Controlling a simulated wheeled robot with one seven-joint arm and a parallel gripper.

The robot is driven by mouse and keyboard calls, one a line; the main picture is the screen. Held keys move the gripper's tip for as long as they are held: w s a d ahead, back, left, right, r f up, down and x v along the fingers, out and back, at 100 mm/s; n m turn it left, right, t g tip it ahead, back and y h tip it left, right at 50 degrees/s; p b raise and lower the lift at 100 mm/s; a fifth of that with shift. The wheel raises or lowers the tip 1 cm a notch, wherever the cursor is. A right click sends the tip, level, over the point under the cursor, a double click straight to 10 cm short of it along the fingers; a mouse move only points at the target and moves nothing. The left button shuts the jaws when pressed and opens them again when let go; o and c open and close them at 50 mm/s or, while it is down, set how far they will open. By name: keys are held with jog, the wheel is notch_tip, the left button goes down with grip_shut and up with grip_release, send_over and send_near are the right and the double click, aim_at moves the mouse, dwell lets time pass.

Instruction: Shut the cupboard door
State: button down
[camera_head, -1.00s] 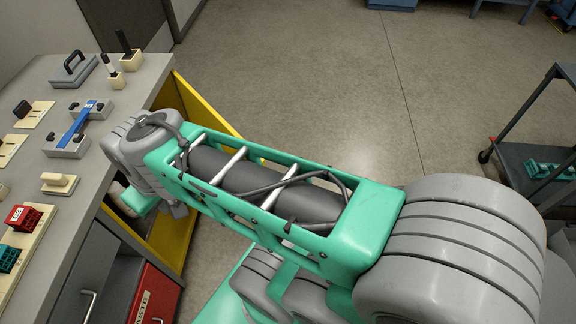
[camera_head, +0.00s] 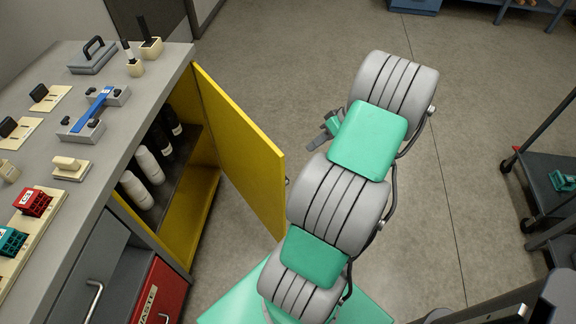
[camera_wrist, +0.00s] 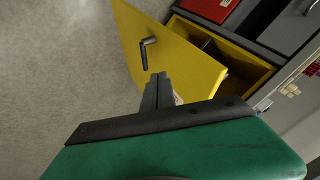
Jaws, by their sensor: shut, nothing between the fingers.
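The yellow cupboard door (camera_head: 238,150) stands wide open, hinged at the far end of the cupboard (camera_head: 190,215) under the grey worktop. Its outer face shows in the wrist view (camera_wrist: 170,50), with a dark bar handle (camera_wrist: 147,53). Bottles (camera_head: 150,165) stand on the shelf inside. My gripper (camera_head: 326,131) is out over the floor to the right of the door, on its outer side, partly hidden by my arm. In the wrist view its closed fingers (camera_wrist: 157,90) overlap the door below the handle; I cannot tell whether they touch it.
The worktop (camera_head: 140,90) bears a blue-barred fixture (camera_head: 97,112) and small racks. A red waste drawer (camera_head: 160,293) and grey drawers are nearer me. A dark cart (camera_head: 550,180) stands at right. The floor (camera_head: 300,60) beyond the door is clear.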

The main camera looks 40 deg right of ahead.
jog(key=w+a+f+p, duration=0.1)
jog(key=w+a+f, duration=0.3)
jog(key=a+f, duration=0.4)
jog(key=shift+w, duration=0.4)
